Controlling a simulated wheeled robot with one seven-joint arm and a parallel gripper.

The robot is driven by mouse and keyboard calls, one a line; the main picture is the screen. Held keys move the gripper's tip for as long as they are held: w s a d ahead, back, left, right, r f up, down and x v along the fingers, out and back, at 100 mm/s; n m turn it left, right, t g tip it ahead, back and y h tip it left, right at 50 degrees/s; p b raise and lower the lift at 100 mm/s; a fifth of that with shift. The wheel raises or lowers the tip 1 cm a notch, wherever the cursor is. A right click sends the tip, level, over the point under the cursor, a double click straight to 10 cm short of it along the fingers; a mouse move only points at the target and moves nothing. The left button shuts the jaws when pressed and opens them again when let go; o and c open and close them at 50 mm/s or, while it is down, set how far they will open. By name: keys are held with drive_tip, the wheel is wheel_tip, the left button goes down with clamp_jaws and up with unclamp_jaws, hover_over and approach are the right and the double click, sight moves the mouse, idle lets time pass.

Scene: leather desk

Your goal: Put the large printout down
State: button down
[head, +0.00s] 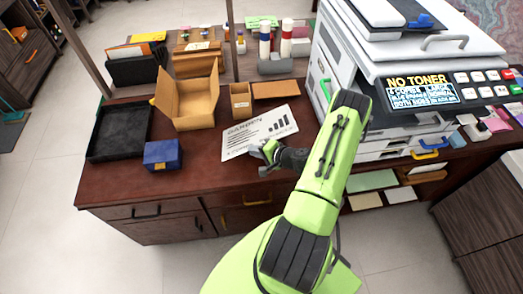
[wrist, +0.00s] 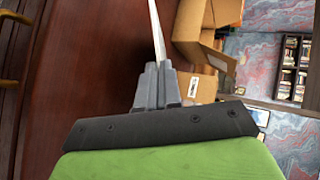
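The large printout (head: 262,128) is a white sheet with a headline, lines of text and a dark bar chart. In the head view it is over the red-brown leather desk (head: 195,183), face up. My gripper (head: 268,152) is shut on its near edge. In the wrist view the printout (wrist: 157,32) is a thin white strip, seen edge-on, running out from between the closed fingers (wrist: 158,88). Whether the sheet touches the desk or is just above it, I cannot tell.
A blue box (head: 162,155) and a black tray (head: 118,132) are to the left. An open cardboard box (head: 190,98) and a small brown box (head: 240,101) stand behind the sheet. A printer (head: 405,75) showing "NO TONER" is at right. The desk's front strip is clear.

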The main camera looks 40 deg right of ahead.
drive_tip(key=shift+r, duration=0.15)
drive_tip(key=c, duration=1.5)
unclamp_jaws()
drive_tip(key=p+v, duration=0.2)
drive_tip(key=v, duration=0.6)
drive_tip(key=shift+r+p, duration=0.1)
drive_tip(key=shift+p, duration=0.3)
drive_tip(key=s+r+p, duration=0.1)
drive_tip(key=r, duration=0.1)
drive_tip(key=r+p, duration=0.2)
drive_tip(key=r, duration=0.1)
drive_tip(key=s+r+p, duration=0.1)
drive_tip(key=r+p, duration=0.1)
drive_tip(key=shift+s+d+r, duration=0.2)
drive_tip(key=shift+s, duration=0.1)
